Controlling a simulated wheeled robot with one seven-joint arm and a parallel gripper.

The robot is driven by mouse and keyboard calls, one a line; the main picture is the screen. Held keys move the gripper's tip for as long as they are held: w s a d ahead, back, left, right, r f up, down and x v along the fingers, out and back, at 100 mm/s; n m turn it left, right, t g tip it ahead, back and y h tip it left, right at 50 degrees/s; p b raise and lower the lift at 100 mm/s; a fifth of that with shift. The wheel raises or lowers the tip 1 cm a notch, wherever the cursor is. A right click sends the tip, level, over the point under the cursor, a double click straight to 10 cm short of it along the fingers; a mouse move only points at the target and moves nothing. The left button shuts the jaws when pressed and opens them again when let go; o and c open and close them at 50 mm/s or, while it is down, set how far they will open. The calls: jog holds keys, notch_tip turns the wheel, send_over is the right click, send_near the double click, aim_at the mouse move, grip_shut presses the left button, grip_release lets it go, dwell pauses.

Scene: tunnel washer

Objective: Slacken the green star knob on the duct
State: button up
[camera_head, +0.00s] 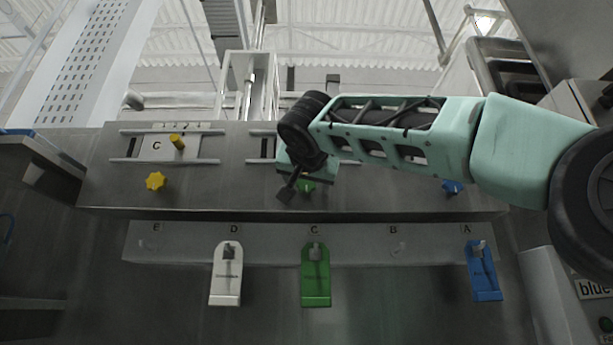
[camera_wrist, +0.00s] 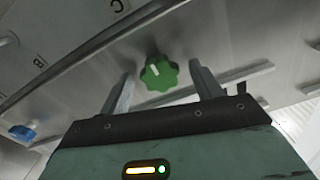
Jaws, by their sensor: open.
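The green star knob (camera_wrist: 158,73) sits on the grey metal duct face, with a white mark on its front. In the wrist view it lies between and just beyond the two fingertips of my open gripper (camera_wrist: 163,80). I cannot tell whether either finger touches it. In the head view the green knob (camera_head: 305,186) is partly hidden behind my gripper (camera_head: 296,183), which is in front of the duct (camera_head: 225,193).
A yellow star knob (camera_head: 156,181) is at the left of the duct and a blue knob (camera_head: 452,187) at the right. Below, white (camera_head: 226,280), green (camera_head: 315,285) and blue (camera_head: 484,275) tags hang on lettered hooks. Slide plates lie above the knobs.

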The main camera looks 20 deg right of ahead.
jog(key=c, duration=1)
jog(key=shift+o, duration=0.2)
